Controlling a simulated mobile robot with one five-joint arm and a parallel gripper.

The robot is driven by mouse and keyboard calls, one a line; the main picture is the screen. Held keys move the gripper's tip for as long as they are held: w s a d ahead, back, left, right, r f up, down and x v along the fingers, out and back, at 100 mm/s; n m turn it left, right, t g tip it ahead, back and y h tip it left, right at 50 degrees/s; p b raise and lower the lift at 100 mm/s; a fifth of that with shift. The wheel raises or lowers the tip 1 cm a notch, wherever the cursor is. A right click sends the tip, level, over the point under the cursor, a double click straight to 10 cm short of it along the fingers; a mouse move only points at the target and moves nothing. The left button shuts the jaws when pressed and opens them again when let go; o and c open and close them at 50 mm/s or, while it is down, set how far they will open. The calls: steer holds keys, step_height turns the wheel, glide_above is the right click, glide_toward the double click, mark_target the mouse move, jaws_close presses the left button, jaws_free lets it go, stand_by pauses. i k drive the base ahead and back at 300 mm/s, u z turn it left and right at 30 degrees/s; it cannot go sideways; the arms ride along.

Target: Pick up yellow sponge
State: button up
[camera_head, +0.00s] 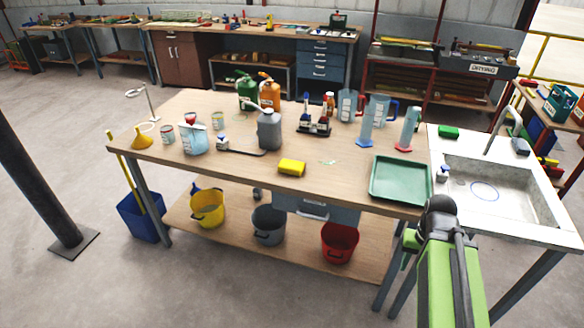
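The yellow sponge (291,167) lies flat near the front edge of the wooden workbench (345,190), left of a green tray. Nothing covers it. My green and black arm rises at the lower right of the view, in front of the bench's right end and the sink. Its dark rounded joint is well to the right of the sponge and apart from it. I cannot make out my gripper's fingers in this view.
A green tray (401,179) lies right of the sponge; a grey jug (269,131) stands behind it. Measuring cylinders, bottles and cans stand farther back. A sink (490,190) adjoins on the right. Yellow, grey and red buckets (340,243) sit on the lower shelf. Open floor lies in front.

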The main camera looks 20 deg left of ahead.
mark_target(290, 167)
steer(key=z, duration=0.05)
steer(key=k, duration=0.5)
steer(key=u, duration=0.55)
steer(key=i, duration=1.35)
steer(key=u, duration=1.65)
steer(key=i, duration=0.65)
steer(key=u, duration=0.3)
